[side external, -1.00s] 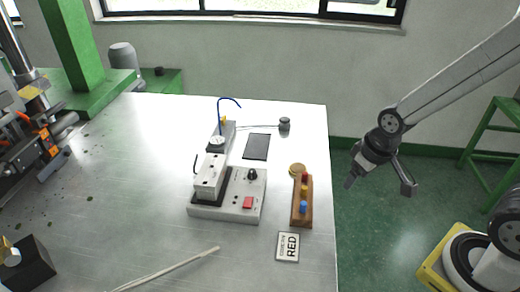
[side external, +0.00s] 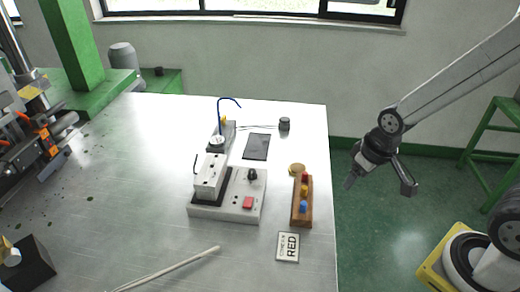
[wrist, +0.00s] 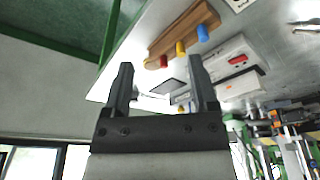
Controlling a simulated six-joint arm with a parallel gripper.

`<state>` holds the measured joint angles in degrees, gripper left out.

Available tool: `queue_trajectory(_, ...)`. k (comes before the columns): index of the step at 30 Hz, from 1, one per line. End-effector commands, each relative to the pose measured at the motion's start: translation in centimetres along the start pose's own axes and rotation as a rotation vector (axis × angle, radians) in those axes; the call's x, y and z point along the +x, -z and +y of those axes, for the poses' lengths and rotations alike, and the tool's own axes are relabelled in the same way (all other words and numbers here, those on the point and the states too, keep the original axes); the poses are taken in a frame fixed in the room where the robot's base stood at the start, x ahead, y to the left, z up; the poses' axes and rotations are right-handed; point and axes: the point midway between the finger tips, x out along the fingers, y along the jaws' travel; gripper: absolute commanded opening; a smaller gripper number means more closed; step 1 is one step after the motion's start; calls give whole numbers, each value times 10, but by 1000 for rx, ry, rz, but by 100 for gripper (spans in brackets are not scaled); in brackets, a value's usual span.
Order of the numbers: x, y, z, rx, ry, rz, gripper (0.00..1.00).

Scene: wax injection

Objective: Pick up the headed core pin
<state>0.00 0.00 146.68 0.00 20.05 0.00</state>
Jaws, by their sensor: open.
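A wooden block (side external: 302,218) near the table's right edge holds three upright pins with coloured heads: red (side external: 306,177), yellow (side external: 304,189) and blue (side external: 303,207). A card (side external: 288,247) marked "RED" lies in front of the block. In the wrist view the block (wrist: 190,22) shows with its red (wrist: 163,61), yellow (wrist: 180,48) and blue (wrist: 202,33) heads. My gripper (side external: 380,186) is open and empty, off the table's right side, well apart from the block. Its fingers (wrist: 160,66) also show in the wrist view. The pin shanks are hidden in the block.
A grey machine (side external: 228,208) with a red switch stands left of the block. Behind it are a dark plate (side external: 256,147), a dial gauge (side external: 217,141) and a dark cylinder (side external: 284,124). A pale rod (side external: 170,271) lies in front. The table's left middle is mostly clear.

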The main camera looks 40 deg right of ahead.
Motion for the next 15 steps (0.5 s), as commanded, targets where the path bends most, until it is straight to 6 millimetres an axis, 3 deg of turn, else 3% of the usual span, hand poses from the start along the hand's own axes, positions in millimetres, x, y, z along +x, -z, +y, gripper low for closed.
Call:
queue_trajectory(3, 0, 0, 0, 0, 0, 0, 75)
queue_trajectory(5, 0, 0, 0, 0, 0, 0, 67)
queue_trajectory(15, 1, 3, 0, 5, 0, -3, 67)
